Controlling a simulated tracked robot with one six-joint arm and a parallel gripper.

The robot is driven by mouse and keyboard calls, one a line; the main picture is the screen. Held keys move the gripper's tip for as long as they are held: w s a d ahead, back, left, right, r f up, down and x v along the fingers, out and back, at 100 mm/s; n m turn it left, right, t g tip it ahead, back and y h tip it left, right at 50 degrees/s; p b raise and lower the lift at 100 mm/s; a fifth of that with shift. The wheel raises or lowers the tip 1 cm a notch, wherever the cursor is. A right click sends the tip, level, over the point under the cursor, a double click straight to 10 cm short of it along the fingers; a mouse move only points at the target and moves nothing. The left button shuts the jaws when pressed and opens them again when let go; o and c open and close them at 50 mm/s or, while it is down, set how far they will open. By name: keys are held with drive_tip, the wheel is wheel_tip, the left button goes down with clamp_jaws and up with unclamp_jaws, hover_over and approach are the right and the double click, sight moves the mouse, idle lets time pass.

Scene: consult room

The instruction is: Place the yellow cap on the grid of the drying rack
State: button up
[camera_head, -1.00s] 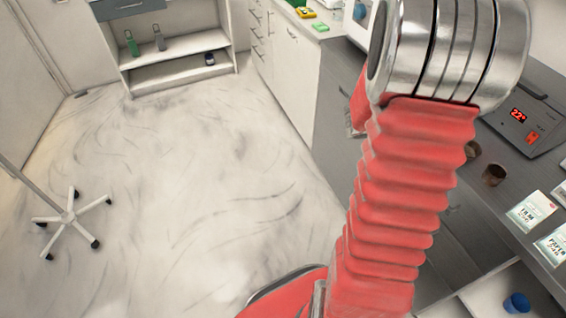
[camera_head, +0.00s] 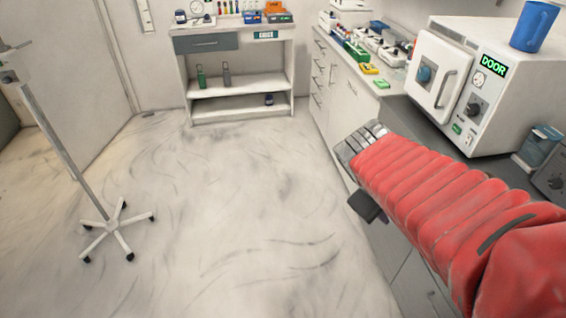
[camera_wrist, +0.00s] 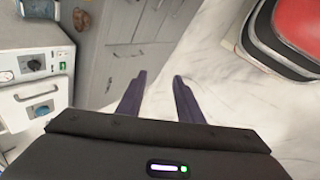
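My gripper (camera_wrist: 160,100) shows in the wrist view with its two dark fingers apart and nothing between them. It hangs over the floor beside the cabinet fronts. In the head view a dark part of my gripper (camera_head: 364,206) shows beside the counter, partly hidden by my red arm. I cannot make out the yellow cap or the drying rack in either view. A small flat yellow thing (camera_head: 369,69) lies on the far counter, but I cannot tell that it is a cap.
A shelf unit (camera_head: 237,80) stands at the back. A wheeled stand (camera_head: 105,228) is left. The middle floor is clear.

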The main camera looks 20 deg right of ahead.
drive_tip(key=s+a+r+m+t+y, duration=0.1)
drive_tip(key=a+y, duration=0.2)
drive_tip(key=a, duration=0.6)
drive_tip(key=a+r+m+t+y, duration=0.2)
drive_tip(key=a+y, duration=0.1)
drive_tip(key=a, duration=0.7)
drive_tip(key=shift+s+r+t, duration=0.15)
drive_tip(key=shift+s+t, duration=0.15)
drive_tip(key=shift+s, duration=0.1)
drive_tip(key=shift+o, duration=0.5)
drive_tip(key=shift+d, duration=0.1)
drive_tip(key=shift+o, duration=1.1)
